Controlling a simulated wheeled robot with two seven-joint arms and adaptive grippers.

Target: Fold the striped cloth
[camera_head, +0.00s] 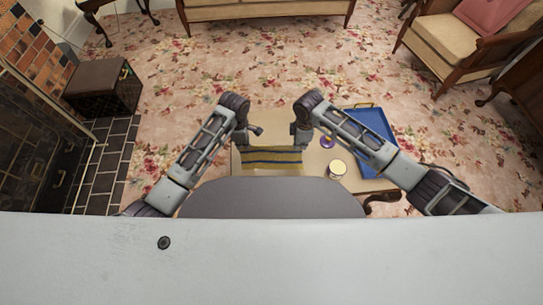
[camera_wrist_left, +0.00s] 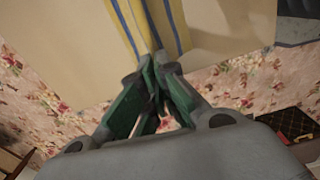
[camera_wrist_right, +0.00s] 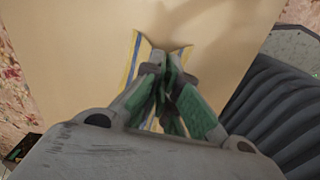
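The striped cloth (camera_head: 271,160), yellow with dark blue stripes, hangs between my two grippers over the light table (camera_head: 310,178) in the head view. In the left wrist view my left gripper (camera_wrist_left: 153,68) has its green fingers together on an edge of the cloth (camera_wrist_left: 135,22). In the right wrist view my right gripper (camera_wrist_right: 165,65) is closed on the cloth's other end (camera_wrist_right: 136,58), which is pinched up in a fold. The fingertips hide the gripped edges. I cannot tell whether the cloth's lower part touches the table.
A blue tray (camera_head: 372,124) lies at the table's right. A white-topped jar (camera_head: 337,169) and a small purple round thing (camera_head: 327,142) stand right of the cloth. Floral carpet surrounds the table.

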